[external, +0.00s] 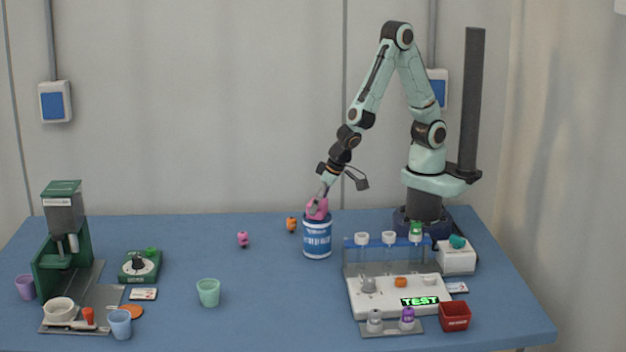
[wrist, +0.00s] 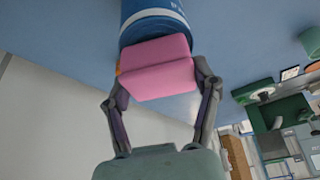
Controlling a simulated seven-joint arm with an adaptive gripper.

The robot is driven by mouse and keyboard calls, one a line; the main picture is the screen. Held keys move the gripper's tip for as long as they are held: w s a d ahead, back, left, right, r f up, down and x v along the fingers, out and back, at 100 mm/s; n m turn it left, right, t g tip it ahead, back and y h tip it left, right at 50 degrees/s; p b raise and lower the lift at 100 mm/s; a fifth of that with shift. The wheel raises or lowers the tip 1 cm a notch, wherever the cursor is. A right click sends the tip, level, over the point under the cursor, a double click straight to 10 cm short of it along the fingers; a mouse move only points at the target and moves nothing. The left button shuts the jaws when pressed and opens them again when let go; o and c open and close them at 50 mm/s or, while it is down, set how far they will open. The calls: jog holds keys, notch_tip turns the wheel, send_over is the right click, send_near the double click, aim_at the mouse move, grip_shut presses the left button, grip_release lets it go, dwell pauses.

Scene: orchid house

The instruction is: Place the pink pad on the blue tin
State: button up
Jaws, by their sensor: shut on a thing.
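The pink pad (external: 317,209) is at the top of the blue tin (external: 317,240), which stands upright on the table and has a white band. My gripper (external: 322,196) comes down over the tin from above and is shut on the pad. In the wrist view, the pad (wrist: 156,68) sits between the two fingers of my gripper (wrist: 158,88), with the tin (wrist: 150,18) just beyond it. The pad overlaps the tin's upper edge in both views. I cannot tell whether it rests on the tin or is held just above it.
A rack with a white base (external: 375,300) stands to the right of the tin. A small pink thing (external: 242,239) and an orange one (external: 291,224) lie to its left. A mint cup (external: 208,292) and a green machine (external: 52,255) are farther left. The table between is mostly clear.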

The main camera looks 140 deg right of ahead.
jog(key=o, duration=1)
jog(key=shift+f, duration=0.1)
jog(key=shift+o, duration=0.2)
jog(key=shift+a+r, duration=0.1)
jog(key=shift+r, duration=0.35)
jog(key=v, duration=1.1)
jog(key=s+a+r+n+g+y, duration=0.2)
jog(key=s+a+n+y, duration=0.3)
jog(key=s+a+n, duration=0.6)
jog(key=s+n, duration=0.3)
jog(key=shift+a+n, duration=0.3)
jog(key=shift+a, duration=0.05)
jog(key=shift+r, duration=0.1)
